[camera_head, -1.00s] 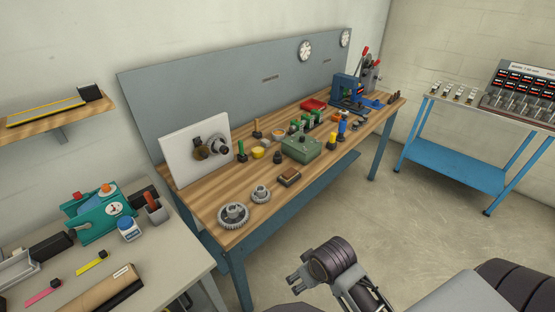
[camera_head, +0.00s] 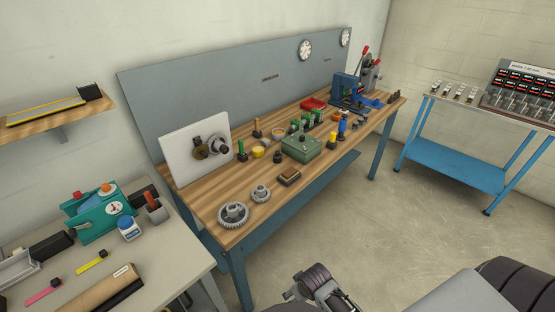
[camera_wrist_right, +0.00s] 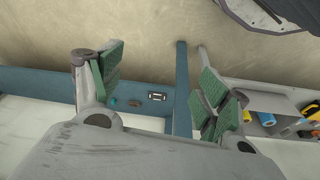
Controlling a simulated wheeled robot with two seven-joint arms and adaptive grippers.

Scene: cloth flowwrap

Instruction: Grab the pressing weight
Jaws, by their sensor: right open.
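I cannot tell for sure which object is the pressing weight. A dark brown block (camera_head: 289,177) lies near the front edge of the wooden workbench in the head view. On the grey table at lower left, a yellow strip (camera_head: 91,262) and a pink strip (camera_head: 43,291) each have a small dark block at one end. A brown roll (camera_head: 104,289) lies at that table's front. My right gripper (camera_wrist_right: 160,76) is open and empty in the wrist view, its green-padded fingers wide apart. In the head view its arm shows only at the bottom edge. My left gripper is out of view.
The wooden workbench (camera_head: 222,208) carries gears, a green box (camera_head: 301,148) and a blue press (camera_head: 347,92). A teal device (camera_head: 98,214) stands on the grey table. A blue cart (camera_head: 455,163) stands at right. The floor between is clear.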

